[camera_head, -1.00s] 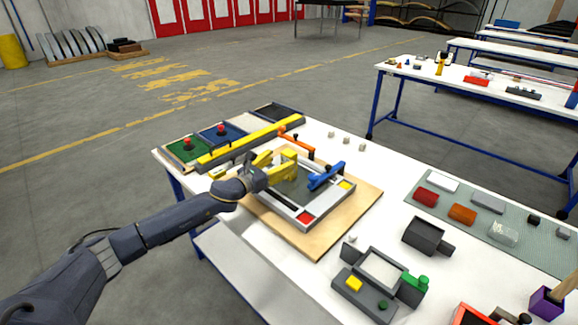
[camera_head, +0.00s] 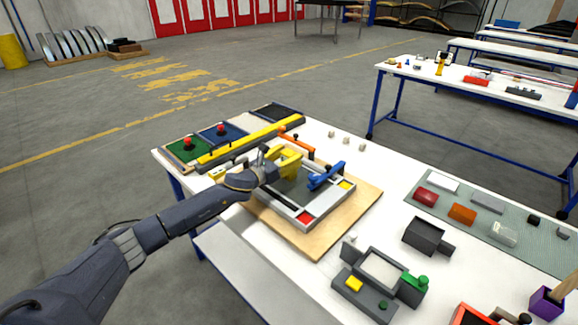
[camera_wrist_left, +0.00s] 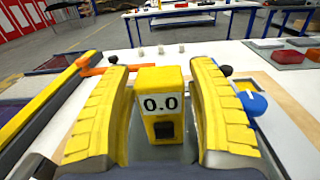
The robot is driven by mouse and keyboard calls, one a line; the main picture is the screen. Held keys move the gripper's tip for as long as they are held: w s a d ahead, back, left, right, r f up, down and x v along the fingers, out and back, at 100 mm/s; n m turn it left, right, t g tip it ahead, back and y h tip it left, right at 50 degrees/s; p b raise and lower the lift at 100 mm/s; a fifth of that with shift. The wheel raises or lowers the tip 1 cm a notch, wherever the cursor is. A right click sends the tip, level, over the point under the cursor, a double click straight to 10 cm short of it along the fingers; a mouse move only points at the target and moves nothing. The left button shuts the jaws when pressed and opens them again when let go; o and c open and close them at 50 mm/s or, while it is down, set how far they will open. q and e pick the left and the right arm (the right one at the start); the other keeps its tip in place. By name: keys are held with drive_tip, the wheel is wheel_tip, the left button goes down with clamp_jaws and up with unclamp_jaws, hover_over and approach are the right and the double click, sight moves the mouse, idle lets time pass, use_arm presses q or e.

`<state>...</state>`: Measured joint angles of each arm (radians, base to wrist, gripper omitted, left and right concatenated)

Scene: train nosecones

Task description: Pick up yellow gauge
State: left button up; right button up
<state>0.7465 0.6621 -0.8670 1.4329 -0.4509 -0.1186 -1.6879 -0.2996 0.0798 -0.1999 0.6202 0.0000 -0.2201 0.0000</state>
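The yellow gauge (camera_wrist_left: 160,80) is a small yellow block with a white "0.0" display and a dark recess below it. In the left wrist view it stands upright between the two yellow ridged fingers of my left gripper (camera_wrist_left: 162,72). The fingers are apart, one on each side, with narrow gaps beside the gauge; contact is not clear. In the head view my left gripper (camera_head: 283,158) is over the back left of the grey frame fixture (camera_head: 327,206), and I cannot separate the gauge from the yellow fingers there. My right gripper is not in view.
The fixture sits on a wooden board (camera_head: 368,197). A blue clamp lever (camera_head: 328,176) and an orange lever (camera_head: 298,144) are close to the gripper. A long yellow bar (camera_head: 250,140) lies behind. Small pale blocks (camera_head: 346,140) stand on the white table.

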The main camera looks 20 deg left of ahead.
use_arm(q)
drive_tip(key=c, duration=1.1)
clamp_jaws()
drive_tip(key=shift+r, duration=0.15)
